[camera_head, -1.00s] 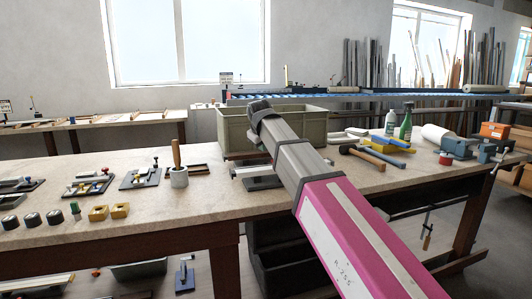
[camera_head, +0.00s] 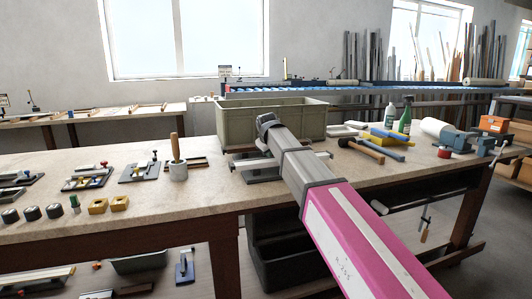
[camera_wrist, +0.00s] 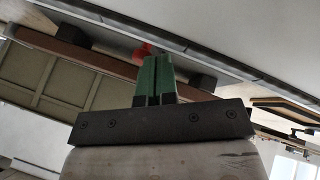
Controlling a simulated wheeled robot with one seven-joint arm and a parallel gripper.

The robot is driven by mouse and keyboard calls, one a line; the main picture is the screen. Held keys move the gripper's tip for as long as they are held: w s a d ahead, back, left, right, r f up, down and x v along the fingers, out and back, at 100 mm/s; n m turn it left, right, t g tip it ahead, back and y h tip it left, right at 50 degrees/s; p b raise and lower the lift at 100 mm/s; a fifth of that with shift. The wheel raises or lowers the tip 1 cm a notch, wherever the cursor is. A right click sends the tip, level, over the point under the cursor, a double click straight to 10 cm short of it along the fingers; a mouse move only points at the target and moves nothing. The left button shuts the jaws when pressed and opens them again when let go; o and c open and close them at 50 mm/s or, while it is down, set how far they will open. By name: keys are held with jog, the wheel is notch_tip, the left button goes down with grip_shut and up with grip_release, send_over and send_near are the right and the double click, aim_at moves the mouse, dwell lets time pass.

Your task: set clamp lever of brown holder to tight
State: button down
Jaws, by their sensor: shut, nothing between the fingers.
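My gripper (camera_wrist: 156,62) shows in the wrist view as two green fingers side by side, shut and empty. A small red part (camera_wrist: 143,49) lies just beyond the fingertips; I cannot tell whether they touch, or whether it is the clamp lever. A brown strip (camera_wrist: 75,48) with dark blocks runs behind it, beside a long pale bar (camera_wrist: 215,35). I cannot tell if the strip belongs to the brown holder. In the head view, a holder (camera_head: 262,176) with a pale bar stands on the bench, partly hidden by my arm, which also hides my gripper there.
An olive crate (camera_head: 300,120) stands behind my arm on the bench (camera_head: 200,203). A mallet (camera_head: 362,150) and bottles (camera_head: 405,117) are to the right.

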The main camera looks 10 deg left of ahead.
jog(key=shift+w+d+n+y, duration=0.3)
jog(key=shift+d+n, duration=0.1)
jog(key=shift+n, duration=0.3)
dwell(0.3)
jog(key=shift+w+d+n+y, duration=0.25)
jog(key=shift+d+n+y, duration=0.15)
jog(key=shift+n, duration=0.3)
jog(key=w+n+y, duration=0.1)
jog(key=d+n+g, duration=0.1)
jog(key=n, duration=0.1)
jog(key=shift+w+d+y, duration=0.2)
jog(key=shift+w+y, duration=0.2)
jog(key=w+n, duration=0.1)
jog(key=n+g+y, duration=0.1)
jog(key=n, duration=0.1)
jog(key=shift+w+d+g, duration=0.3)
jog(key=shift+w, duration=0.05)
jog(key=w+n, duration=0.1)
jog(key=n+g+y, duration=0.1)
jog(key=n, duration=0.1)
jog(key=shift+w+d, duration=0.1)
jog(key=shift+w, duration=0.95)
